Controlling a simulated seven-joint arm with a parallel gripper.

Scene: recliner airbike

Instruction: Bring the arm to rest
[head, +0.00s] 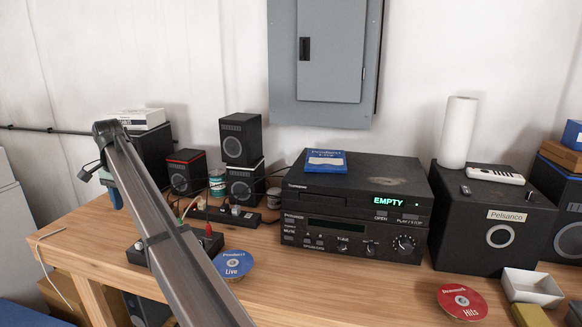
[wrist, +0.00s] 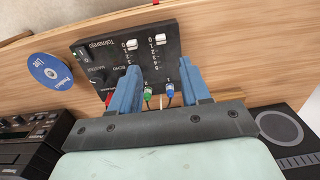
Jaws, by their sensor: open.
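My arm (head: 170,230) rises from the bottom of the head view towards the upper left. My gripper (head: 115,197) hangs from its far end, mostly hidden behind the arm. In the wrist view, the gripper's (wrist: 160,75) two blue fingers are apart, with nothing held between them. Beyond them is a black mixer box (wrist: 112,58) with sliders. Green (wrist: 148,92) and blue (wrist: 170,92) plugs show between the fingers, and I cannot tell whether the fingers touch anything.
The wooden table (head: 325,292) holds a stereo reading EMPTY (head: 362,190), a blue disc (head: 233,264), a red disc (head: 462,301) and a large speaker (head: 485,222). Small speakers (head: 240,140) and a power strip (head: 228,215) stand near the arm. The front middle has bare room.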

